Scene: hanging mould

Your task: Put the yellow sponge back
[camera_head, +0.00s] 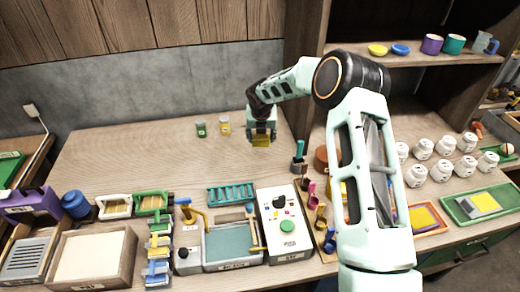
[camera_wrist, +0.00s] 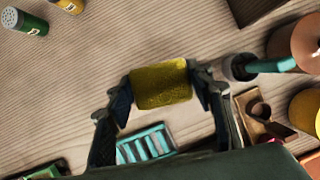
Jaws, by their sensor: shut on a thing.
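The yellow sponge (camera_wrist: 162,84) is between the two fingers of my gripper (camera_wrist: 163,92) in the wrist view, one finger against each side. My gripper (camera_head: 262,136) also shows in the head view, shut on the sponge (camera_head: 261,141) above the bare back middle of the wooden table. The table surface shows below the sponge, and nothing stands directly under it in the wrist view. An orange tray with a yellow inlay (camera_head: 427,217) and a green tray with a grey and yellow piece (camera_head: 482,203) lie at the right.
Green (camera_head: 201,129) and yellow (camera_head: 224,126) shakers stand left of my gripper. A dark holder with a teal handle (camera_head: 299,158) stands close on its right. A teal rack (camera_head: 231,195), a sink basin (camera_head: 228,245) and a white panel (camera_head: 285,222) line the front. White jars (camera_head: 440,170) stand at the right.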

